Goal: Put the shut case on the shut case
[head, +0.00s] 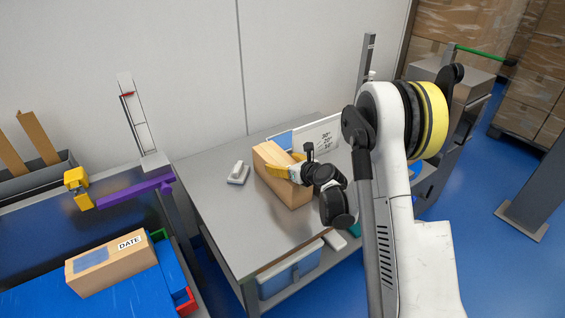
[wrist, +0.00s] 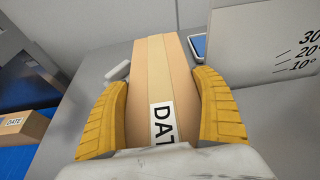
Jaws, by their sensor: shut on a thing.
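A shut brown cardboard case (head: 288,192) is at the metal table, with tape along its top and a DATE label showing in the wrist view (wrist: 160,60). My gripper (head: 280,170) is shut on it, with yellow fingers on both its long sides. I cannot tell whether the case touches the table. A second shut brown case (head: 105,268) with a DATE label and a blue patch lies at the lower left, on blue tubs. It also shows at the left edge of the wrist view (wrist: 22,126).
The metal table (head: 215,210) holds a small grey device (head: 238,173) left of the held case and a white angle-marked board (head: 320,135) behind it. A purple bar (head: 132,192) and yellow block (head: 77,180) stand behind the second case. A grey post (head: 132,110) rises between the stations.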

